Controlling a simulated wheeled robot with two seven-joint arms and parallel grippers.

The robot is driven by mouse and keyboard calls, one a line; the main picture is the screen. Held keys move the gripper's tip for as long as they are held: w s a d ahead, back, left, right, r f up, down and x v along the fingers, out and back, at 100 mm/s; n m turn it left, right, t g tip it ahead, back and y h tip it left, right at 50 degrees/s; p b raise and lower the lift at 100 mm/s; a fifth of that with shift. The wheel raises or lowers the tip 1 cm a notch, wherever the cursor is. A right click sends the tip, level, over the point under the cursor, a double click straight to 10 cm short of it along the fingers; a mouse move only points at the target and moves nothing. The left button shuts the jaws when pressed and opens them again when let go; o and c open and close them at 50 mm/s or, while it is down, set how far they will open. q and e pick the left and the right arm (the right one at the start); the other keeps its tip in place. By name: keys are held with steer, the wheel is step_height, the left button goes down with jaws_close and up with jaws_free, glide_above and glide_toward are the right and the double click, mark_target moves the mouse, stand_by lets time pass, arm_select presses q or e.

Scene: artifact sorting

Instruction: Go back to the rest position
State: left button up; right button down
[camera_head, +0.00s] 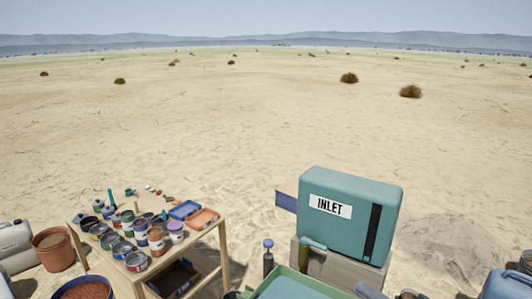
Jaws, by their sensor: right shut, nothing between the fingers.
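My right gripper is hard to make out at the bottom edge of the head view; a small grey-blue part (368,291) there may belong to it. It is shut and holds nothing. It seems to be low in front of the teal box, apart from the table at left. My left gripper is not in view.
A wooden table (226,260) at left bears several paint pots (137,261), a blue tray (185,210) and an orange tray (203,219). A teal box labelled INLET (345,232) stands right of centre, behind a green tray (290,284). Open sand lies beyond.

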steer(key=s+f+m+g+h, duration=0.2)
steer(key=s+f+m+h, duration=0.25)
steer(key=f+m, duration=0.35)
steer(key=s+f+m+g+h, duration=0.1)
steer(key=s+f+m+h, duration=0.4)
steer(key=f, duration=0.4)
steer(key=s+f+m+g, duration=0.4)
steer(key=s, duration=0.6)
steer(key=s+f+m+g, duration=0.3)
steer(key=s+f+m, duration=0.1)
steer(key=s, duration=0.7)
step_height(320, 180, down, 34)
steer(key=s+a+f+g+b, duration=0.1)
steer(key=g+b, duration=0.1)
steer(key=b, duration=0.4)
steer(key=s+d+f+b, duration=0.1)
steer(key=s+f+b, duration=0.2)
steer(key=s+f, duration=0.6)
steer(key=s+d+f+g+b, duration=0.1)
steer(key=s+d+f+b, duration=0.1)
steer(key=s+f, duration=0.7)
step_height(320, 180, down, 5)
steer(key=shift+s+f+n+b, duration=0.1)
steer(key=shift+s+n+b, duration=0.15)
steer(key=shift+n+b, duration=0.2)
